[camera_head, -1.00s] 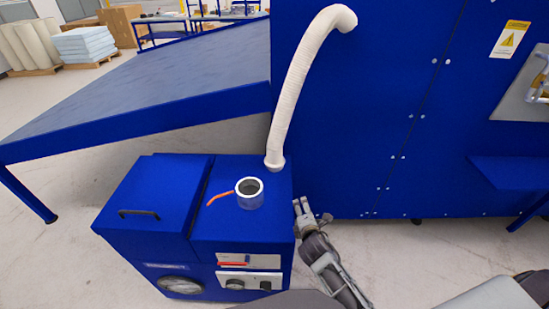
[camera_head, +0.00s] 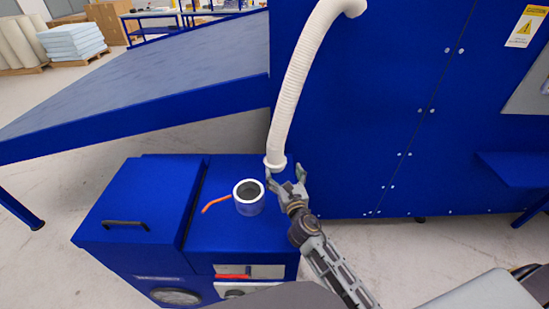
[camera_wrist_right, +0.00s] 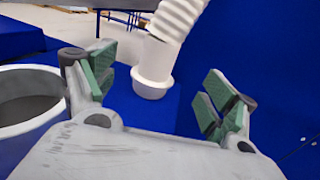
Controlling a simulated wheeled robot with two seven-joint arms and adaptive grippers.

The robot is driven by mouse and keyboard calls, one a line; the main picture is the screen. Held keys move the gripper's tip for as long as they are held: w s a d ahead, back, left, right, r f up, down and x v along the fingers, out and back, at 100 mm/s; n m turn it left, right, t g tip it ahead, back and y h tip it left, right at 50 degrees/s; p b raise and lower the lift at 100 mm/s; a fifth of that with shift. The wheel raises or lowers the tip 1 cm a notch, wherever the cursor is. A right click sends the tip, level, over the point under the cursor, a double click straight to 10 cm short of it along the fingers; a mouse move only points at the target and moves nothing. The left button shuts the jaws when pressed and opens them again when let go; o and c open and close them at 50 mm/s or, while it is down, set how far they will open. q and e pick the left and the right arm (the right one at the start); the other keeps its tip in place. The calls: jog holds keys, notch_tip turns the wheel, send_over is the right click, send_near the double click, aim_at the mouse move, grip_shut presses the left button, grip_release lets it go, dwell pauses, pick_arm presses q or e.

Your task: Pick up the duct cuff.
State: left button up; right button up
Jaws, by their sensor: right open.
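The duct cuff (camera_head: 275,163) is the white collar at the lower end of a ribbed cream duct hose (camera_head: 296,90). It sits over the top of the blue machine box, at its back right. My right gripper (camera_head: 286,172) is open just in front of the cuff. In the right wrist view the cuff (camera_wrist_right: 153,77) shows beyond and between the green-padded fingers (camera_wrist_right: 155,88), with nothing held. I cannot tell whether the cuff touches the box top. My left gripper is out of view.
A round port with a white rim (camera_head: 249,186) and an orange lever (camera_head: 214,203) stand left of my right gripper. A blue box (camera_head: 225,222) carries them. A tall blue cabinet (camera_head: 390,100) stands behind right, and a sloped table (camera_head: 140,90) behind left.

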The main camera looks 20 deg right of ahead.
aim_at(277, 153)
jog(key=shift+w+d+r, duration=0.1)
jog(key=shift+w+d, duration=0.05)
jog(key=shift+w, duration=1.9)
jog(key=shift+w+d, duration=0.1)
jog(key=shift+w, duration=1.9)
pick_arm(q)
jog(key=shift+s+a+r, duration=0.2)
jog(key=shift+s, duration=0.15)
pick_arm(e)
jog(key=shift+w, duration=0.25)
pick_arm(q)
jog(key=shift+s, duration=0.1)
pick_arm(e)
jog(key=shift+w, duration=0.1)
jog(key=shift+w+d+r, duration=0.1)
jog(key=shift+w+d, duration=0.05)
jog(key=shift+w, duration=0.65)
jog(key=shift+w+d, duration=0.1)
jog(key=shift+w, duration=0.65)
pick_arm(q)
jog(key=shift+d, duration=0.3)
pick_arm(e)
jog(key=shift+w, duration=0.95)
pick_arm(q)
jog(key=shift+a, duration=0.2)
